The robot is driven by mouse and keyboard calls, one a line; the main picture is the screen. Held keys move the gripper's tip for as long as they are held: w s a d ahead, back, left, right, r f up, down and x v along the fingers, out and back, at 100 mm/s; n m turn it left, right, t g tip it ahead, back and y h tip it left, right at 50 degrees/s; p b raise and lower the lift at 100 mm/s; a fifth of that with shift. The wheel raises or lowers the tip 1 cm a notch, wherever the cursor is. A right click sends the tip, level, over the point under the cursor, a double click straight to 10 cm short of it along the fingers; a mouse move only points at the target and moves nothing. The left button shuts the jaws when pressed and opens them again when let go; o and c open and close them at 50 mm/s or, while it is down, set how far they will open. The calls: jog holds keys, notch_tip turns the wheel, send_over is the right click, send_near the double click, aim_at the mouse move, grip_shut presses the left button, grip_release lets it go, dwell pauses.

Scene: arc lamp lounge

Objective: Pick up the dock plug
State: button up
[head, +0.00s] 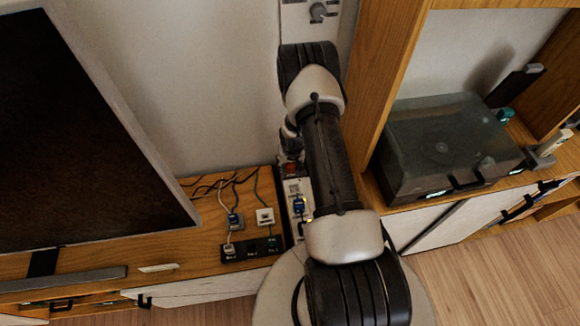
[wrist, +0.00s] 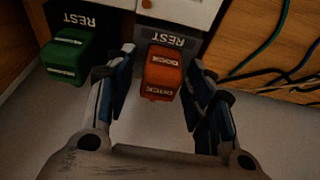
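The dock plug is an orange block marked DOCK (wrist: 162,76), seated in a grey rest labelled REST. It also shows in the head view as a small red-orange patch (head: 291,170) beside my arm. In the wrist view my gripper (wrist: 160,72) is open, with one blue-padded finger on each side of the orange plug. Gaps show between plug and fingers, wider on the left. My arm hides most of the gripper in the head view.
A green plug (wrist: 66,54) sits in another rest, left of the orange one. Dark and green cables (wrist: 272,60) lie to the right. In the head view, a black socket strip (head: 252,250), a screen (head: 75,130) and a glass-lidded box (head: 440,145) flank my arm.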

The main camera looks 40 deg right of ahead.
jog(key=c, duration=1)
jog(key=shift+r, duration=0.1)
